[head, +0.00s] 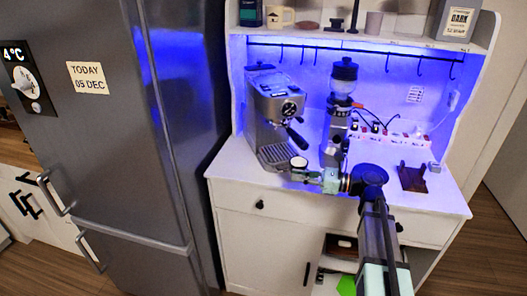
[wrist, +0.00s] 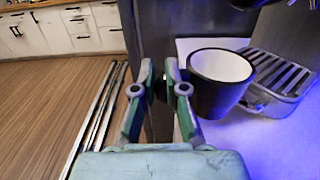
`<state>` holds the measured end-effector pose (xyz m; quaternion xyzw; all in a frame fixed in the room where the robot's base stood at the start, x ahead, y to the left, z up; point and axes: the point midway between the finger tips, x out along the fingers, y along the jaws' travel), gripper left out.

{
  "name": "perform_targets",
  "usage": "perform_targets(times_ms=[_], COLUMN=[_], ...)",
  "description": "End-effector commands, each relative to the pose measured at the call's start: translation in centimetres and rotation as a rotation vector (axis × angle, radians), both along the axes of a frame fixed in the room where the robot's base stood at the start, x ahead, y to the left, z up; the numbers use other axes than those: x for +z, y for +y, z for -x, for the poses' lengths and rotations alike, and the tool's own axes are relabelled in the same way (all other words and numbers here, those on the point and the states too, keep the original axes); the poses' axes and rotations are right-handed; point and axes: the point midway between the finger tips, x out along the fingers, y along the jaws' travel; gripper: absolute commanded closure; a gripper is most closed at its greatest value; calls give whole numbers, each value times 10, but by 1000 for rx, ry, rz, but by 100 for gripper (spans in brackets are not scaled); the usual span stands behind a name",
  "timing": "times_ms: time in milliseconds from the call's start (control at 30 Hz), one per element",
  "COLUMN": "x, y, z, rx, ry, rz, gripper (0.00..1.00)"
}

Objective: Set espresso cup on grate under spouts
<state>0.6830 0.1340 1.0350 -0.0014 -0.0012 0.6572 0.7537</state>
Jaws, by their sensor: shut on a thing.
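The espresso cup (wrist: 218,85) is dark outside and white inside, and it is upright. It shows in the head view (head: 299,162) at the front right of the espresso machine (head: 273,108). My gripper (wrist: 160,80) is shut on the cup's handle, with the cup body to the right of the fingers; the handle is mostly hidden between them. The slotted grate (wrist: 280,75) lies just beyond and right of the cup in the wrist view, and also shows in the head view (head: 275,154). I cannot tell whether the cup touches the counter.
A coffee grinder (head: 338,110) stands right of the machine. A portafilter handle (head: 297,138) juts out above the grate. A power strip (head: 385,133) and a brown stand (head: 412,178) are farther right. The fridge (head: 130,120) is at the left.

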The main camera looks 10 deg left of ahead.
Motion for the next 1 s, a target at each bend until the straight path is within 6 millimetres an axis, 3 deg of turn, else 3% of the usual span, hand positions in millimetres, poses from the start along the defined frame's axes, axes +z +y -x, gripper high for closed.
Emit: perform_targets(times_ms=[500, 867, 1000], x=[3, 1, 2], y=[48, 61, 69], z=[-101, -124, -142], rx=[6, 4, 5], ry=[0, 0, 1], rz=[-1, -1, -1], gripper=[100, 100, 100])
